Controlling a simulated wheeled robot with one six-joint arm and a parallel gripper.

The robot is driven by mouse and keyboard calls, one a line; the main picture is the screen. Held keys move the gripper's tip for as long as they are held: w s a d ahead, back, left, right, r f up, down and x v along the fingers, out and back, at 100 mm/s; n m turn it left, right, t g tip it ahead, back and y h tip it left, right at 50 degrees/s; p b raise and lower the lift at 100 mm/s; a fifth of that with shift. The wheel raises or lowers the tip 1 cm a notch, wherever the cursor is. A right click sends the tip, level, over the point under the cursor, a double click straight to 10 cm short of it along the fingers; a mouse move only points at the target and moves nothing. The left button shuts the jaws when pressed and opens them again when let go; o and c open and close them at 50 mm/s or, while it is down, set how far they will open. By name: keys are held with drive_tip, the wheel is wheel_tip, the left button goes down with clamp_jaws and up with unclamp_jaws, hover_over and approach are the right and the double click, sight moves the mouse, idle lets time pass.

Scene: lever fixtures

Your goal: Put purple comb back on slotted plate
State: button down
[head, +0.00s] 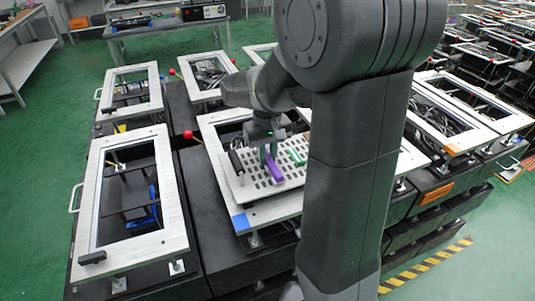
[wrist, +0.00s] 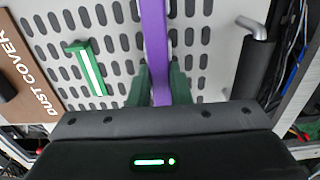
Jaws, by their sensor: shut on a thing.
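The purple comb (head: 276,172) is a long narrow bar over the slotted plate (head: 258,184), a pale sheet with rows of dark slots. My gripper (head: 267,152) comes down from above and is shut on the comb. In the wrist view the comb (wrist: 154,40) runs up the picture between the green fingers (wrist: 160,85), with slotted plate (wrist: 112,60) behind it. Its lower end is hidden by the gripper body. I cannot tell whether the comb touches the plate.
A green bar (wrist: 88,70) with a white stripe lies on the plate, left of the comb in the wrist view. A black-gripped handle (wrist: 256,65) stands to the right. A brown dust cover (wrist: 18,75) is at far left. Light frames (head: 172,215) surround the plate.

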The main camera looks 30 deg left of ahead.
sight(267, 156)
drive_tip(key=c, duration=1.3)
unclamp_jaws()
drive_tip(key=shift+c, duration=0.2)
wheel_tip(267, 156, up, 12)
